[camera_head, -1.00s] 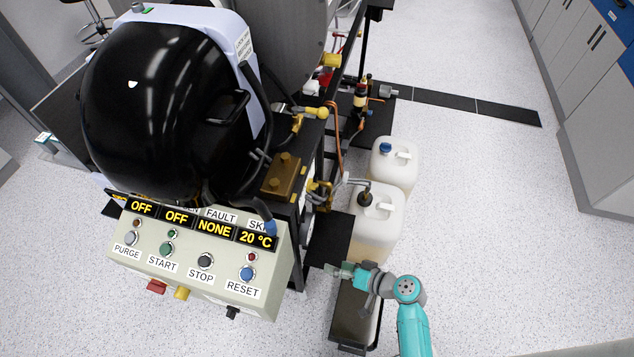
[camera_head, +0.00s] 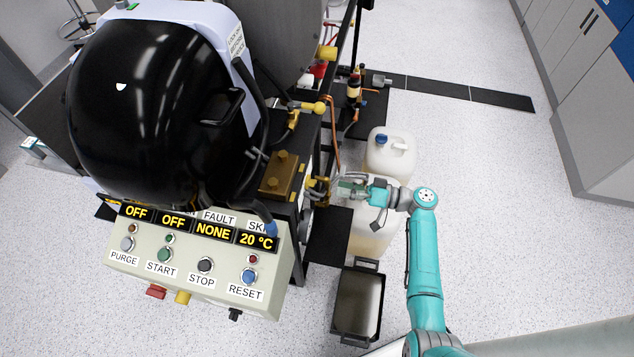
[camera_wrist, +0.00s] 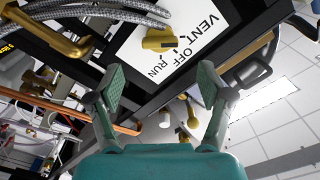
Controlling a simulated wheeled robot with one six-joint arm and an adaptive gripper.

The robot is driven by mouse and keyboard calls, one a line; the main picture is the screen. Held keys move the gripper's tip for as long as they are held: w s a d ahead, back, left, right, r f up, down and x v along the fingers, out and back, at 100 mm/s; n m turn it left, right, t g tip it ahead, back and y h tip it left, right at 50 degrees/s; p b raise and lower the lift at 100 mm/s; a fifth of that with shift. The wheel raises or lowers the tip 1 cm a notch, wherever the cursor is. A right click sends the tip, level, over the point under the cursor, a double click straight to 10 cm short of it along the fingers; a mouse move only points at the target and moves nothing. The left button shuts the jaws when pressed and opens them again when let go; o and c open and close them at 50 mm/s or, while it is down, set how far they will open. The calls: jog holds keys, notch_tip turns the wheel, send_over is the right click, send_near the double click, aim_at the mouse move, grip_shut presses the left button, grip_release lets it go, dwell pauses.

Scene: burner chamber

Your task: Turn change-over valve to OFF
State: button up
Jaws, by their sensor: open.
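The change-over valve's brass handle (camera_wrist: 158,40) shows in the wrist view on a white plate (camera_wrist: 128,48) lettered VENT, OFF and RUN. I cannot tell for sure which word the handle points to. My gripper (camera_wrist: 163,84) is open, its two green-padded fingers spread apart with nothing between them. The handle lies beyond the fingertips, roughly between them in the picture, and looks apart from them. In the head view my gripper (camera_head: 347,188) is beside the brass fittings (camera_head: 318,188) on the rig's right side, above the white canisters. The valve plate is not readable there.
A control box (camera_head: 195,255) with lit displays and buttons stands at the left under a black dome (camera_head: 150,110). A white canister (camera_head: 390,155) and a black tray (camera_head: 358,300) are near my arm. Braided hoses (camera_wrist: 100,12) and copper pipe (camera_wrist: 75,117) run close by. Floor is clear at right.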

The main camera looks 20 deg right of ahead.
aim_at(311, 182)
jog(key=x, duration=0.7)
jog(key=shift+w+a, duration=0.2)
jog(key=shift+a, duration=0.1)
jog(key=c, duration=1.2)
jog(key=shift+o, duration=0.2)
jog(key=shift+m, duration=4.3)
